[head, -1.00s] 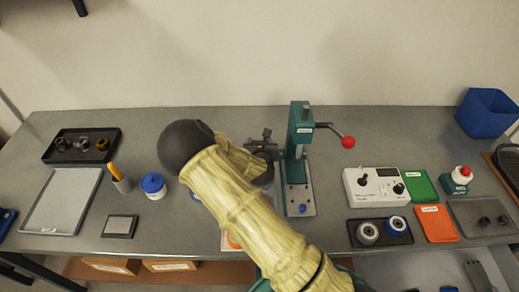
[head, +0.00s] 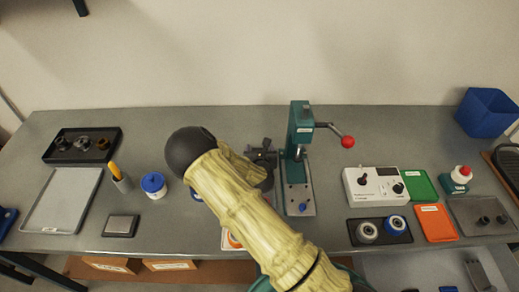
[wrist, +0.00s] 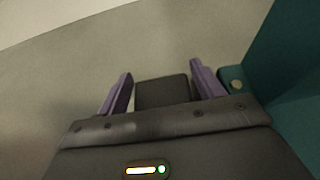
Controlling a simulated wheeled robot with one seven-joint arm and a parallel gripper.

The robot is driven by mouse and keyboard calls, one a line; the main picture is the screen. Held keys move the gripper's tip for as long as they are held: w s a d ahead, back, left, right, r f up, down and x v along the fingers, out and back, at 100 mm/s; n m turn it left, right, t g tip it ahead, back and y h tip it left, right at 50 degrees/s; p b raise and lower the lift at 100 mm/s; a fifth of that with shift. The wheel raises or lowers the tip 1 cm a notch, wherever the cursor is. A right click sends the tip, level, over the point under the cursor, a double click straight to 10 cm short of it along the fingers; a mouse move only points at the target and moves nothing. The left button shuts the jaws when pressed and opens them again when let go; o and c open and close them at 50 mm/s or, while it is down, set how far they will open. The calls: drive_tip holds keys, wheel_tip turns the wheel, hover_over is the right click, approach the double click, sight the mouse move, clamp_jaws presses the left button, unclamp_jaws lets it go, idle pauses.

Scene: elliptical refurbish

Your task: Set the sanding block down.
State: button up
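A dark, flat-faced block, which I take to be the sanding block (wrist: 162,92), sits between the two purple fingers of my gripper (wrist: 160,86) in the wrist view. The fingers lie close along both its sides and appear shut on it. Any contact between block and bench cannot be made out. My wrist is close to the left side of the green press (head: 300,150).
A dark-edged grey pad (head: 120,226) lies at the bench's front left, near a blue-lidded jar (head: 153,185) and a grey tray (head: 62,200). A white control box (head: 376,187) stands right of the press. The blurred grey surface left of my fingers looks clear.

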drive_tip(key=shift+o, duration=0.5)
drive_tip(key=shift+r, duration=0.25)
drive_tip(key=shift+s, duration=0.35)
drive_tip(key=b+v, duration=0.1)
drive_tip(key=v, duration=1)
drive_tip(key=shift+a+r, duration=0.1)
drive_tip(key=shift+s, duration=0.1)
